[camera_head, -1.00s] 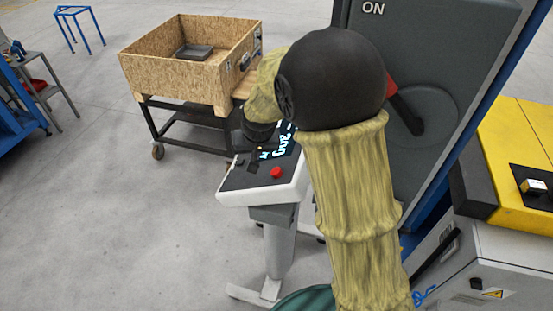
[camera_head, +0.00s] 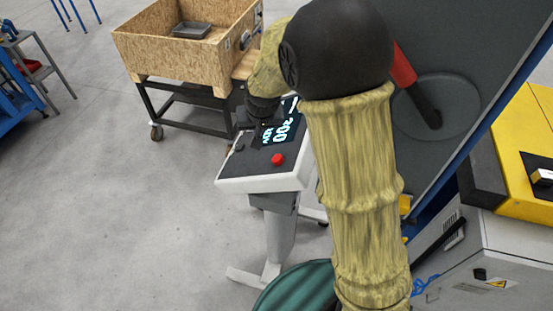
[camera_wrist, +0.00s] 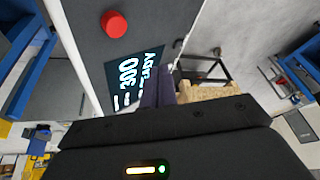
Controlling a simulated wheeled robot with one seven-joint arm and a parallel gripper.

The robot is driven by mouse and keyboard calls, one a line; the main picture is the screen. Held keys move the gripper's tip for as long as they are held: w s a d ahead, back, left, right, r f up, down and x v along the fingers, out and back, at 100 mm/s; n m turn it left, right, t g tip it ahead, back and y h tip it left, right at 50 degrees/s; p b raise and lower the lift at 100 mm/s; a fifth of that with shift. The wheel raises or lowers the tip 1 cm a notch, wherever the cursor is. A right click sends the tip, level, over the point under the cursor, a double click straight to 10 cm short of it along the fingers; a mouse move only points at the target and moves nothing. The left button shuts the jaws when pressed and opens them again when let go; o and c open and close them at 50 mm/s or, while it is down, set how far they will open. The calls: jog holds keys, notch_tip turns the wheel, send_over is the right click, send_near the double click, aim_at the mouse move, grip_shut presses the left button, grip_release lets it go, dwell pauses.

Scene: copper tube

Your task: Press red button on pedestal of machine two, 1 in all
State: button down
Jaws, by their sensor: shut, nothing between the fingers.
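The red button (camera_head: 278,159) is a small round knob on the dark sloped top of a white-edged pedestal (camera_head: 265,184). A lit screen (camera_head: 283,130) with blue-white figures lies behind it. In the wrist view the red button (camera_wrist: 115,24) is at the upper left, and the screen (camera_wrist: 133,76) reads "300" with a partly hidden line below. My gripper (camera_wrist: 158,86) is shut and empty, its fingers over the screen's edge and apart from the button. In the head view my gripper's dark end is near the panel's far left side; its fingertips are hard to make out.
A large grey machine panel with a red-handled lever (camera_head: 404,66) stands right of the pedestal, partly behind my arm. A wooden crate on a wheeled cart (camera_head: 170,55) stands behind. A yellow-topped cabinet (camera_head: 530,150) is at right.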

jog(key=b, duration=0.5)
send_over(275, 159)
jog(key=a, duration=0.2)
jog(key=f, duration=0.5)
jog(key=shift+w+d+f, duration=0.2)
jog(key=shift+w+f, duration=0.1)
jog(key=shift+f, duration=0.1)
jog(key=shift+s+d+f+b, duration=0.15)
jog(key=shift+d+f+b, duration=0.25)
jog(key=shift+b, duration=0.2)
jog(key=shift+a, duration=0.1)
jog(key=shift+a, duration=0.1)
jog(key=shift+d+f+b, duration=0.35)
jog(key=shift+d+b, duration=0.05)
jog(key=shift+d, duration=0.1)
